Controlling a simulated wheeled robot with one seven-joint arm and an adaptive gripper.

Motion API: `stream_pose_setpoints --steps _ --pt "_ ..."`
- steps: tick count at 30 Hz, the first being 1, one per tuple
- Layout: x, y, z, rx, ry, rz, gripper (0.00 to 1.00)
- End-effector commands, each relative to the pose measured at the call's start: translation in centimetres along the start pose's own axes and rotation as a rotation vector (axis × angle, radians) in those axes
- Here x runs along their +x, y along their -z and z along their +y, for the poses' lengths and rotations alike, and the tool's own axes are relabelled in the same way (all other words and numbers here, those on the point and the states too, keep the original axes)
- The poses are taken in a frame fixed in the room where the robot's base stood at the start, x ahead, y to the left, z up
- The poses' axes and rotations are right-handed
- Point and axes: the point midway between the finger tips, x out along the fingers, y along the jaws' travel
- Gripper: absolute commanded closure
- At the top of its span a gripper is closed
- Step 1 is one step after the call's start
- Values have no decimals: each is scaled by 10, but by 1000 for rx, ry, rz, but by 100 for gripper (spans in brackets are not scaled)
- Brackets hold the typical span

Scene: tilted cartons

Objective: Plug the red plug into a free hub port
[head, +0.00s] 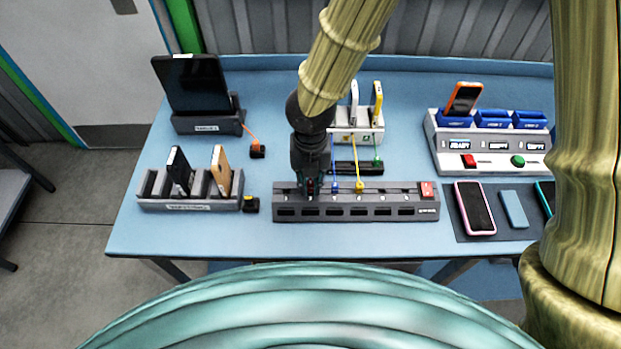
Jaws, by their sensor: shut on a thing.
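The grey hub (288,213) is a long bar near the front middle of the blue table, with a row of ports on top and a red switch at its right end. My gripper (311,190) points down over the hub's left part. It is shut on the red plug (310,182), of which only a little red shows between the dark fingers. A blue plug (335,187) and a yellow plug (360,187) stand in hub ports just right of the gripper. Ports farther right look empty. I cannot tell whether the red plug is in a port or just above it.
A black strip (347,168) with a green plug (377,162) lies behind the hub. Phones lie on a dark mat (466,233).

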Motion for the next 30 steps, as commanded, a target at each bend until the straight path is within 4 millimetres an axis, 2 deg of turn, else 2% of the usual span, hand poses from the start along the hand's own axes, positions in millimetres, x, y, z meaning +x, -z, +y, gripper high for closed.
stream_pose_setpoints --steps 30 --pt "8 0 0 0 0 1 98"
